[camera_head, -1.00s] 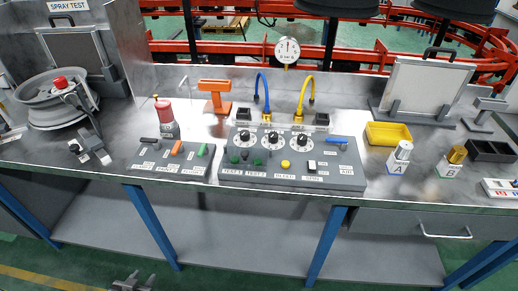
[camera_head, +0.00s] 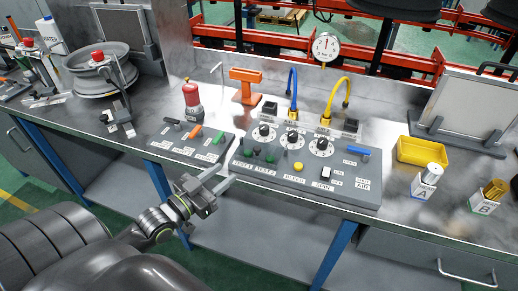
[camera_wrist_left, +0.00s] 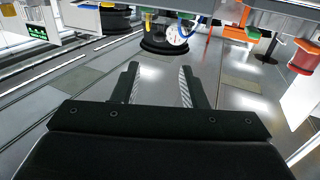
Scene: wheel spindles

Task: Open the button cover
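The grey control panel (camera_head: 310,174) lies on the bench with dials, green buttons, a yellow button (camera_head: 298,167), a white switch (camera_head: 326,173) and a blue lever (camera_head: 358,151). A smaller panel (camera_head: 184,149) to its left has black, orange and green levers. I cannot tell for certain which part is the button cover. My left gripper (camera_head: 222,180) is in front of the bench's front edge, near the gap between the two panels, apart from both. In the left wrist view its fingers (camera_wrist_left: 158,88) are spread with nothing between them. My right gripper is not in view.
A red-topped cylinder (camera_head: 193,100) and an orange stand (camera_head: 245,84) are behind the small panel. Blue and yellow hoses (camera_head: 338,101) rise behind the large one. A yellow tray (camera_head: 423,151) and blocks marked A (camera_head: 425,184) and B (camera_head: 487,198) are to the right.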

